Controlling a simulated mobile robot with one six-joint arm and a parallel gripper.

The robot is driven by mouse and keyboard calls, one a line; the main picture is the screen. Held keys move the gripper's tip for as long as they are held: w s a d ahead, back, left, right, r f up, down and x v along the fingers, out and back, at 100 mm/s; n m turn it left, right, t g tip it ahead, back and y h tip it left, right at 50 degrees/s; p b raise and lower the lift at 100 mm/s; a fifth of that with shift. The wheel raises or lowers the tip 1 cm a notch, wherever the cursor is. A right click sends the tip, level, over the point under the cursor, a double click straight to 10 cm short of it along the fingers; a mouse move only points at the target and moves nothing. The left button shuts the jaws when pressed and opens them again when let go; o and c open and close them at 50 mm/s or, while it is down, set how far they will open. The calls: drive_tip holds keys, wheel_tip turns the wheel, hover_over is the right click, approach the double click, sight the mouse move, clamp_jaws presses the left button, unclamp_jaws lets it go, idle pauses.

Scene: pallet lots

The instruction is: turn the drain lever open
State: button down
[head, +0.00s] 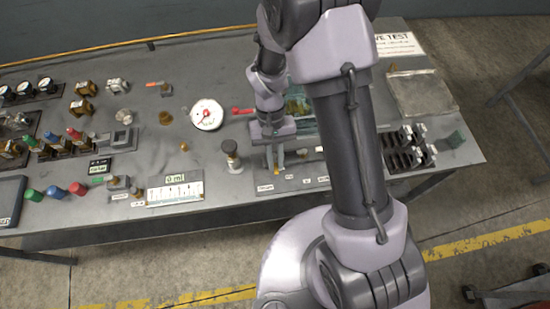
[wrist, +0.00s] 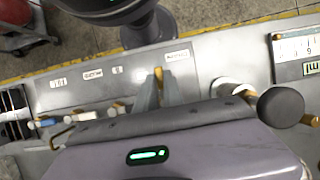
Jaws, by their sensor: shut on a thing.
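My gripper (head: 275,168) points down at the front part of the grey bench in the head view. In the wrist view its two grey fingers (wrist: 160,92) are shut on a small yellow-brass lever (wrist: 158,76). I take this for the drain lever, but the small label (wrist: 178,57) beside it is too blurred to read. The fingers and wrist housing hide most of the lever and its base, so I cannot tell its angle clearly.
A black-knobbed fitting (head: 231,155) stands just left of the gripper; its dark knob (wrist: 281,107) is close in the wrist view. A blue-handled valve (wrist: 46,122) lies to the other side. A white dial gauge (head: 206,115) and a scale plate (head: 175,190) lie further left.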

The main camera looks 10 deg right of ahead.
drive_tip(key=c, duration=1.5)
unclamp_jaws()
drive_tip(key=shift+o, duration=0.2)
drive_tip(key=p+v, duration=0.5)
drive_tip(key=v, duration=1.2)
drive_tip(key=shift+r, duration=0.25)
drive_tip(key=s+d+r+m+t+y+b, duration=0.1)
drive_tip(key=s+r+m+t+b, duration=0.1)
drive_tip(key=s+t+b, duration=0.3)
drive_tip(key=s+d+r+m+t+y+b, duration=0.1)
drive_tip(key=s+d+r+m+t+b, duration=0.1)
drive_tip(key=s+t+b, duration=0.3)
drive_tip(key=s+r+b, duration=0.1)
drive_tip(key=s+b, duration=0.1)
drive_tip(key=s, duration=0.2)
drive_tip(key=shift+s+r+b, duration=0.35)
drive_tip(key=shift+s, duration=0.05)
